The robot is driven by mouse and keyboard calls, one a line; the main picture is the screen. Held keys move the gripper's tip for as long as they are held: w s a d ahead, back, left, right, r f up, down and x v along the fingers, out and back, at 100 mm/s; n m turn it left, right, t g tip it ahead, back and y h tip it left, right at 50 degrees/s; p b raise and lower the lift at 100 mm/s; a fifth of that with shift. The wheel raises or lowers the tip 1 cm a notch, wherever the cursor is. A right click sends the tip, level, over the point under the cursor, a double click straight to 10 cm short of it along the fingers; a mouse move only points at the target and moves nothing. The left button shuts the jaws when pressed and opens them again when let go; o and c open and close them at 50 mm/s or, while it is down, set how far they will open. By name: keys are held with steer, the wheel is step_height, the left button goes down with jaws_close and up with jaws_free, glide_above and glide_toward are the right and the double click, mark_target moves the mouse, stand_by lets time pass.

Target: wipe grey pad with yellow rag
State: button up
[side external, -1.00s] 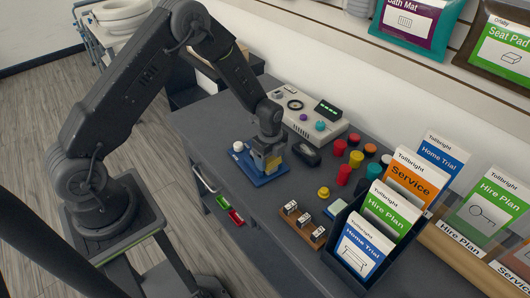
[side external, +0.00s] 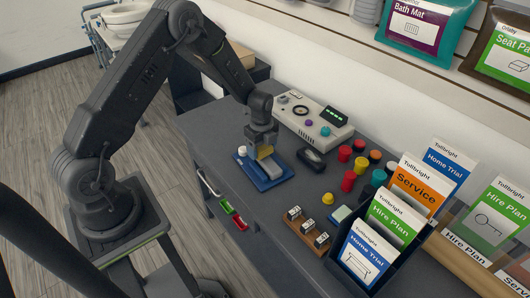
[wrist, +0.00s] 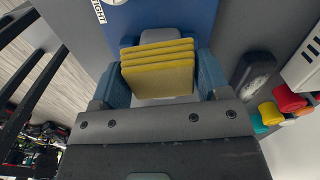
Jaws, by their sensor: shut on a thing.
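The yellow rag (side external: 265,152) is a folded, layered block. My gripper (side external: 262,143) points down and is shut on it. In the wrist view the rag (wrist: 158,70) sits between the two blue-grey fingers. The grey pad (side external: 272,172) lies on a blue board (side external: 262,184) on the dark bench. The rag is over the back end of the pad, low and seemingly at its surface; I cannot tell for sure whether they touch. The pad's front part is bare in the side view. The rag and fingers hide the rest.
A white knob (side external: 242,151) stands at the board's left corner. A black device (side external: 311,159) lies to the right, with a control box (side external: 312,121) behind. Red and yellow cylinders, a wooden block rack (side external: 307,232) and a card holder (side external: 370,245) are farther right.

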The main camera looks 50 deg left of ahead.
steer(key=shift+r, duration=3.6)
